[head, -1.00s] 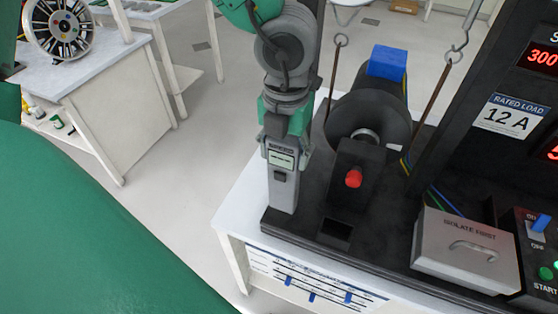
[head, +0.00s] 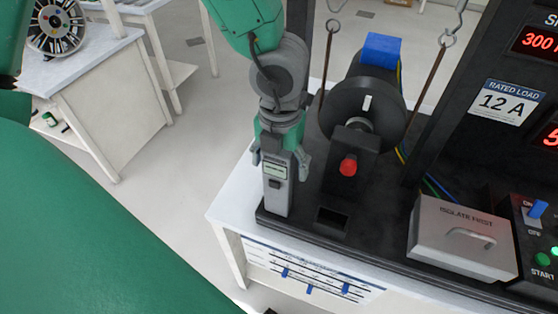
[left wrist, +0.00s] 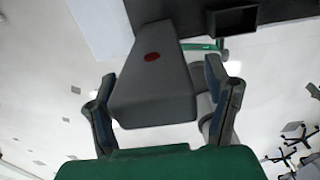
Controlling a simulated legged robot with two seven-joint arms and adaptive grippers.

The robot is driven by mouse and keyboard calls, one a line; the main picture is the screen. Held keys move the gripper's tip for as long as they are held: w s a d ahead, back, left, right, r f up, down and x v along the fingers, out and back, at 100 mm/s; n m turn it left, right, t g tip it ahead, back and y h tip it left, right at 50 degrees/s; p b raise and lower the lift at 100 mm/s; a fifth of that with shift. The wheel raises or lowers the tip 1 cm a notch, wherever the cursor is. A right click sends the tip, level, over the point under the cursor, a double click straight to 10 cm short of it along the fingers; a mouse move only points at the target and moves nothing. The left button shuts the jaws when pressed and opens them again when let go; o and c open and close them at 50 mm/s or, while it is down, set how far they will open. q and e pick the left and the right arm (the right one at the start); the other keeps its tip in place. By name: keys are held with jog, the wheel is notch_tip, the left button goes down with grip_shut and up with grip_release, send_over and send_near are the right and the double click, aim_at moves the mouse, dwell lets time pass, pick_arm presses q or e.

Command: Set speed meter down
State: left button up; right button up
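The speed meter (head: 276,186) is a grey handheld box with a small display, standing upright on the left front of the black rig base (head: 300,222). In the left wrist view the meter (left wrist: 155,85) shows as a grey tapering body with a red oval spot, between the two fingers. My left gripper (head: 280,160) is above and around the meter's top, its fingers spread to either side. In the left wrist view my left gripper (left wrist: 165,105) is open, with a visible gap at the right finger. My right gripper is not in view.
Right of the meter are a dark wheel (head: 362,103) with a white mark, a red knob (head: 348,166) and a square recess (head: 333,219). A grey "isolate first" box (head: 462,240) stands further right. Hanging hooks (head: 447,40) are near the wheel.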

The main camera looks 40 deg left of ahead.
pick_arm(q)
jog(key=shift+d, duration=0.2)
jog(key=shift+w+r, duration=0.1)
jog(key=shift+r, duration=0.2)
jog(key=r, duration=0.3)
jog(key=r+p, duration=0.1)
jog(key=r, duration=0.3)
jog(key=r+p, duration=0.1)
jog(key=r, duration=0.2)
jog(key=shift+a+r, duration=0.2)
jog(key=shift+a, duration=0.1)
jog(key=shift+d+r, duration=0.2)
jog(key=shift+r, duration=0.35)
jog(key=shift+a, duration=0.15)
